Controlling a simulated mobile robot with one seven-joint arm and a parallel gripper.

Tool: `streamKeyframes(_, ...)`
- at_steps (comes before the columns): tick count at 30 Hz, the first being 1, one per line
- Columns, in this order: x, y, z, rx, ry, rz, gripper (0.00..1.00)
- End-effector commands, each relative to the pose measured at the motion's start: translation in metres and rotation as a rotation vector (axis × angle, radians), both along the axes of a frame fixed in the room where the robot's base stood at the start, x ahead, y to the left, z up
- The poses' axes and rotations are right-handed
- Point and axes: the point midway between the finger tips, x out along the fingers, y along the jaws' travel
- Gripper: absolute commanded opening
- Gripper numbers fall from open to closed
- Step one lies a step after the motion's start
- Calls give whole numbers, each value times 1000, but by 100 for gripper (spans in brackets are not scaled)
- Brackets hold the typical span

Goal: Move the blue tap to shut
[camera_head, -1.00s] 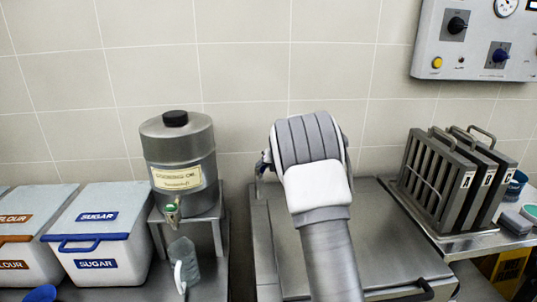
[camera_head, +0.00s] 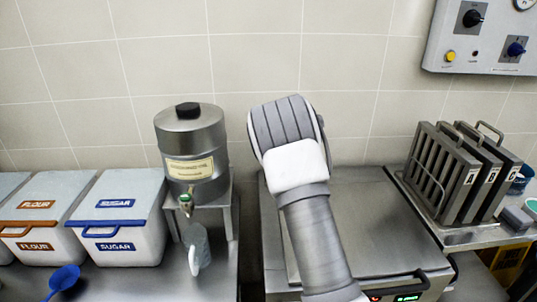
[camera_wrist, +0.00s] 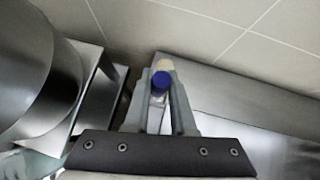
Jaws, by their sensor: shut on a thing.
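The blue tap (camera_wrist: 159,79) shows in the wrist view as a round blue end with a pale, cream-coloured part just behind it. My gripper (camera_wrist: 163,92) is shut on it, with one grey finger on each side. The lower part of the tap between the fingers is partly hidden. In the head view, my own arm and wrist hide the gripper and the blue tap. The angle of the tap's lever cannot be told.
A metal oil drum (camera_head: 191,140) with a green-handled tap (camera_head: 186,199) stands on a stand at left, a clear jug (camera_head: 199,249) below it. Sugar (camera_head: 130,215) and flour bins are further left. A flat metal lid (camera_head: 375,215) and a lettered rack (camera_head: 455,175) lie right.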

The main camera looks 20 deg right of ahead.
Motion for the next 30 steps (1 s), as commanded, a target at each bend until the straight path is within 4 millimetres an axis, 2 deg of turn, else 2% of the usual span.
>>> streamKeyframes(2,0,0,-1,-2,2,3,0)
streamKeyframes(3,0,1,-1,-2,2,3,29)
streamKeyframes(7,0,1,-1,-1,2,2,52)
streamKeyframes(20,-5,1,5,0,0,1,53)
streamKeyframes(30,-45,2,43,1,-2,1,53)
